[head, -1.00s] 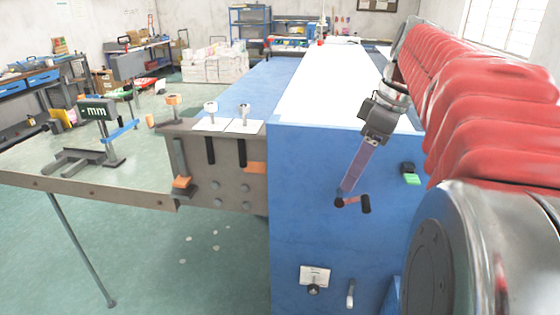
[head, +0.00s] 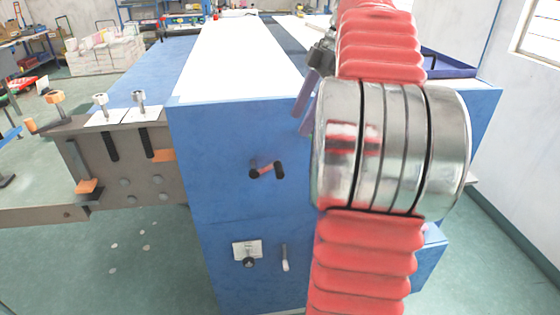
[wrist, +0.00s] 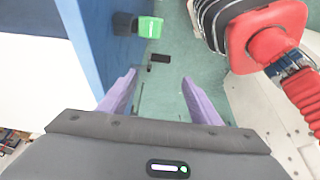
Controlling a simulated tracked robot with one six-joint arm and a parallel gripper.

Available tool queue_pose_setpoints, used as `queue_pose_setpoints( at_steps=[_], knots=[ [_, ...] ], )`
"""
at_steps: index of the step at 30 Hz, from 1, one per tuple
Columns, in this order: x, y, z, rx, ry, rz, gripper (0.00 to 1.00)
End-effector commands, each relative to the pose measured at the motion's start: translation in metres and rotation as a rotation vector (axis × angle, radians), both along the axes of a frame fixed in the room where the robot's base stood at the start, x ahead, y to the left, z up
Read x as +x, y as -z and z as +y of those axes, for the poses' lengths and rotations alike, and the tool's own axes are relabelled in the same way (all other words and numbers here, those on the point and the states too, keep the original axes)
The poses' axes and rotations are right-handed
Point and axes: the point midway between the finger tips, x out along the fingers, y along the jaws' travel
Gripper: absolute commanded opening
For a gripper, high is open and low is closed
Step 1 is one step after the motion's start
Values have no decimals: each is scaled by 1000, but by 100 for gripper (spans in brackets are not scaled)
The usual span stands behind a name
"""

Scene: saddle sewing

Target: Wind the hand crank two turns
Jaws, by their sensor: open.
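The hand crank (head: 266,170) is on the front face of the blue cabinet (head: 225,135) in the head view. Its dark hub is at the left and its dark grip at the right. My gripper (head: 304,106) is partly hidden behind my arm, above and to the right of the crank in that view. In the wrist view my gripper (wrist: 158,100) is open, its two purple fingers apart with nothing between them. A small dark part (wrist: 159,58) shows beyond the fingertips; I cannot tell whether it is the crank.
A black and green fitting (wrist: 149,27) sits by the cabinet edge in the wrist view. A labelled knob (head: 248,260) and a small lever (head: 285,258) are below the crank. A grey beam with bolts (head: 128,165) adjoins the left side. My arm blocks the right.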

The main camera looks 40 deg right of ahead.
Motion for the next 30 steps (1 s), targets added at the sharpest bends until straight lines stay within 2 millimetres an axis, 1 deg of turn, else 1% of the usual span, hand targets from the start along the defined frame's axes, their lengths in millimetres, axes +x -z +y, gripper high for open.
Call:
queue_pose_setpoints(
  at_steps=[8, 24, 30],
  knots=[
    [6, 28, 11, 1, -2, 1, 58],
    [24, 102, 36, 1, -2, 1, 58],
    [28, 119, 42, 1, 0, 1, 58]
  ],
)
